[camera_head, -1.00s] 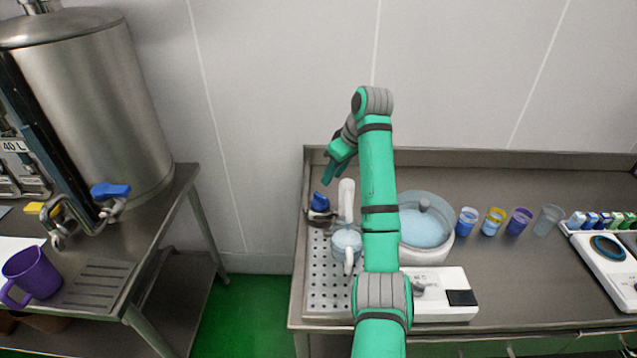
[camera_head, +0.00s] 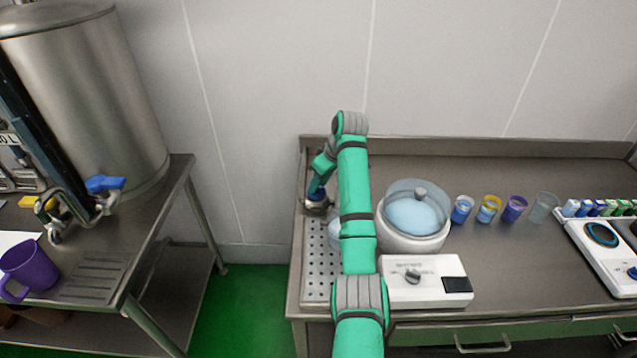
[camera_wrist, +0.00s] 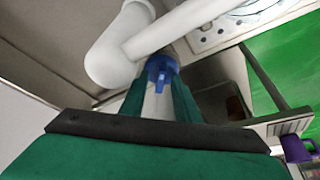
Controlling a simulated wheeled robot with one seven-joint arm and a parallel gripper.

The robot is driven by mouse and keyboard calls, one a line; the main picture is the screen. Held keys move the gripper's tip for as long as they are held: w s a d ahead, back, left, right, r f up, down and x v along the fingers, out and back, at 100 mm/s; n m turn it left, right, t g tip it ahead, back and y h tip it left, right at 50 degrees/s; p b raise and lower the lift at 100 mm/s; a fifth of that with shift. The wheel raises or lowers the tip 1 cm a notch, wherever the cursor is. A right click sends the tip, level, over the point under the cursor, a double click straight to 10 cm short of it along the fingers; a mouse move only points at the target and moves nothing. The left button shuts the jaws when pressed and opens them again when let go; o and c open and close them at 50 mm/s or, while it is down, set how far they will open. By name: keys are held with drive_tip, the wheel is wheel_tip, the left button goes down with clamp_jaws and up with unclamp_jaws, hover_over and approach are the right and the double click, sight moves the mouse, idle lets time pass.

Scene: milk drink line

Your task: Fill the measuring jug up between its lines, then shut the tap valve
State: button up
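The blue tap valve (camera_wrist: 162,67) sits at the fingertips of my gripper (camera_wrist: 161,92) in the wrist view. The two fingers stand apart, one on each side of the valve's near end; I cannot tell whether they touch it. In the head view my gripper (camera_head: 318,189) is low at the tap, and its fingers hide most of the valve. The tap's white pipe (camera_wrist: 120,48) is beside the fingers in the wrist view. A pale blue sliver of the measuring jug (camera_head: 335,232) shows beside my arm; its lines and level are hidden.
The perforated drip tray (camera_head: 318,280) lies below the tap. A round white bowl unit (camera_head: 408,238) and a white control box (camera_head: 425,282) stand right of my arm. Several cups (camera_head: 488,208) stand further right. A steel tank (camera_head: 85,100) and a purple mug (camera_head: 28,268) are left.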

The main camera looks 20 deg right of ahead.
drive_tip(key=shift+a, duration=0.1)
drive_tip(key=shift+w, duration=0.1)
clamp_jaws()
drive_tip(key=shift+a+m, duration=0.1)
drive_tip(key=shift+m, duration=0.2)
drive_tip(key=m+h, duration=0.1)
drive_tip(key=m, duration=0.1)
drive_tip(key=m+h, duration=0.1)
drive_tip(key=m, duration=0.1)
drive_tip(key=shift+a+t, duration=0.2)
drive_tip(key=shift+t, duration=0.2)
drive_tip(key=shift+r+m+h, duration=0.15)
drive_tip(key=shift+m+h, duration=0.75)
drive_tip(key=shift+m, duration=1.6)
unclamp_jaws()
